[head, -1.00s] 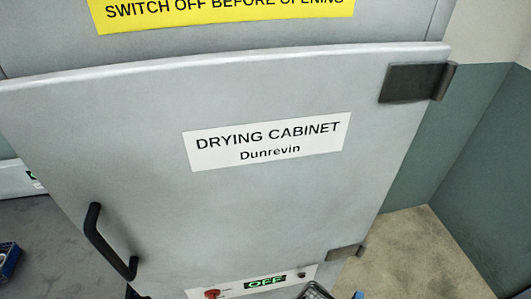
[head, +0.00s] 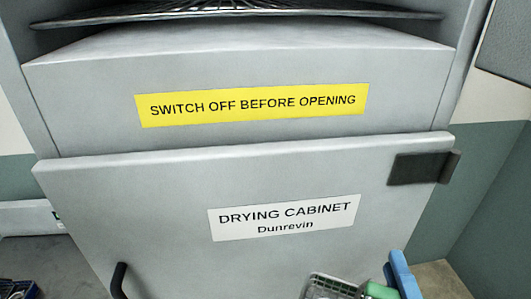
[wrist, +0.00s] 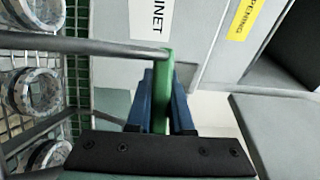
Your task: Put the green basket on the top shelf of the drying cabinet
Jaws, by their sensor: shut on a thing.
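My gripper (wrist: 163,85) has blue fingers and is shut on the green handle of the basket (wrist: 75,75) in the wrist view. The basket has green wire mesh and grey bars and holds several round ring-like things. In the head view a corner of the basket (head: 328,287) and my gripper (head: 388,284) show at the bottom right, in front of the cabinet door. The grey drying cabinet (head: 130,205) has its labelled door shut. A wire shelf (head: 270,14) shows at the top of the head view, above the yellow sign; most of it is cut off.
The door has a black handle (head: 119,281) at lower left and a dark hinge (head: 420,168) at right. A blue crate (head: 18,289) lies at the bottom left edge.

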